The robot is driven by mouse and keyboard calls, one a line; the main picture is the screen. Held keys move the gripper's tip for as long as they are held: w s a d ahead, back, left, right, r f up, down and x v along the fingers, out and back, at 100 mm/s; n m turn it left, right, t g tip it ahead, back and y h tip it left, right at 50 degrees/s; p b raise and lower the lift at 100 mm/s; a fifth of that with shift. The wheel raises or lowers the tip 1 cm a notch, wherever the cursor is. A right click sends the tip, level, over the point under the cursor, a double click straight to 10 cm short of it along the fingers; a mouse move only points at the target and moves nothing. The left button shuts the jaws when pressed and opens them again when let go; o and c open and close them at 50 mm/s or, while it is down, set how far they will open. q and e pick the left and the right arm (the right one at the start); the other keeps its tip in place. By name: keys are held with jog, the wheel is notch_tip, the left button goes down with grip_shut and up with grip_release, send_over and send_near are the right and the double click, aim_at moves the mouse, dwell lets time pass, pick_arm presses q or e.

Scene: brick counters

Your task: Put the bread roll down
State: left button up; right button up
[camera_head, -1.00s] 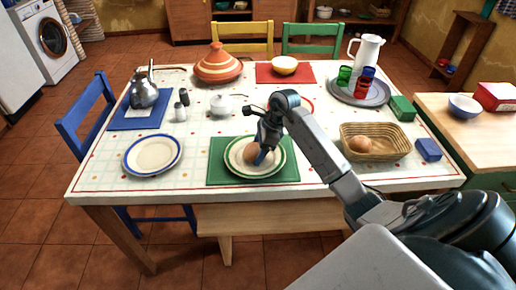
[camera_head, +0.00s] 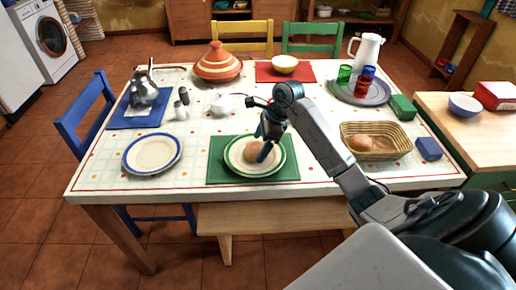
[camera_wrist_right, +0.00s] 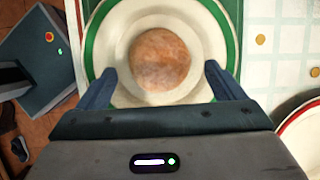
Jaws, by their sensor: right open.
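A round brown bread roll (camera_head: 254,151) lies on a white plate with a green rim (camera_head: 279,163), which sits on a green placemat (camera_head: 220,172). In the right wrist view the roll (camera_wrist_right: 160,60) is near the middle of the plate (camera_wrist_right: 200,22). My right gripper (camera_head: 262,152) is over the plate. In the wrist view its two blue fingers (camera_wrist_right: 163,85) are spread wide, with gaps between them and the roll on both sides. My left gripper is not in view.
A wicker basket (camera_head: 402,143) with another roll (camera_head: 361,144) stands to the right. A blue-rimmed plate (camera_head: 153,153) is on the left.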

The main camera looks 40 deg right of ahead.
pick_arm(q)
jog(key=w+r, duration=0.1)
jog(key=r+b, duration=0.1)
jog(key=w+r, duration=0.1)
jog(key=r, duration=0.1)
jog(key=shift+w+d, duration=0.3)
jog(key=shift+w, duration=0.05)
pick_arm(e)
jog(key=v, duration=0.9)
jog(key=shift+s+d+r, duration=0.15)
jog(key=shift+d+r, duration=0.05)
jog(key=shift+r, duration=0.15)
jog(key=shift+a+f, duration=0.1)
